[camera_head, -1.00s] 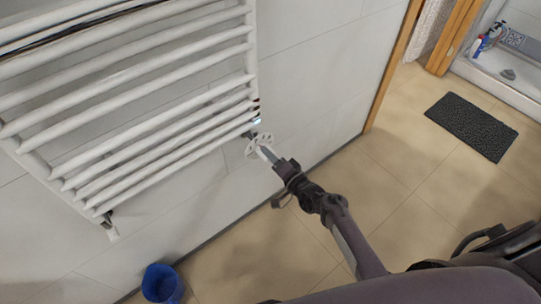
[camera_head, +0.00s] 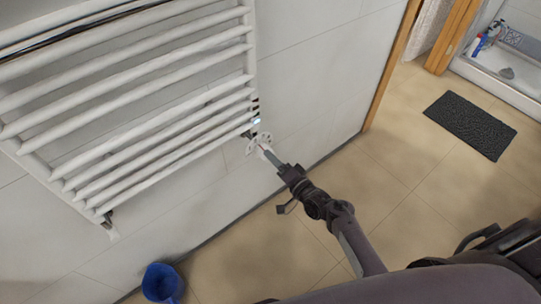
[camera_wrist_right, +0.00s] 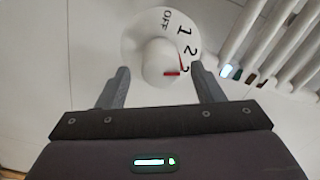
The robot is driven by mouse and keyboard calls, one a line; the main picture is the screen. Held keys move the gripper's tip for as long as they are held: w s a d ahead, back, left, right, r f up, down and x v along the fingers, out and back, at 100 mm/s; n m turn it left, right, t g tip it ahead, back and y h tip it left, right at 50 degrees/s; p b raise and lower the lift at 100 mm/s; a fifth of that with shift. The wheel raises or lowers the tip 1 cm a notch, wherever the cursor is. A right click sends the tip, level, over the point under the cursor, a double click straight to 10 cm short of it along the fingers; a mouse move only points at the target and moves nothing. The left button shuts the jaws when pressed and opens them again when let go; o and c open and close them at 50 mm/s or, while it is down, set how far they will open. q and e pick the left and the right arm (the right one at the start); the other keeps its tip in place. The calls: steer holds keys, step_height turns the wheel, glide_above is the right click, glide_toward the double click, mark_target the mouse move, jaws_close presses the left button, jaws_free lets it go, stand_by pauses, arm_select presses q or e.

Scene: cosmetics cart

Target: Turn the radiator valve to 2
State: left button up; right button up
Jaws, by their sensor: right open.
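The radiator valve (camera_head: 251,146) is a white knob on a round white dial at the radiator's lower right corner. In the right wrist view the knob (camera_wrist_right: 158,60) stands in the middle of the dial (camera_wrist_right: 136,30), which reads OFF, 1, 2 and a further, partly hidden mark. A short red mark on the knob points right, below the 2; a thin red line shows beside the 2. My right gripper (camera_head: 267,153) is at the valve. In the wrist view its open fingers (camera_wrist_right: 160,70) are on either side of the knob, with gaps visible. My left gripper is not in view.
The white towel radiator (camera_head: 130,95) fills the upper left, its bars close to the valve. A blue bin (camera_head: 161,283) stands below on the floor. A dark mat (camera_head: 470,126) lies at right. The floor right of the wall is mostly clear.

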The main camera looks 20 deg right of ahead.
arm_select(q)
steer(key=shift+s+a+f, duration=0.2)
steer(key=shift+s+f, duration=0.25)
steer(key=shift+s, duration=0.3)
arm_select(e)
steer(key=v, duration=0.5)
steer(key=shift+s+d, duration=0.1)
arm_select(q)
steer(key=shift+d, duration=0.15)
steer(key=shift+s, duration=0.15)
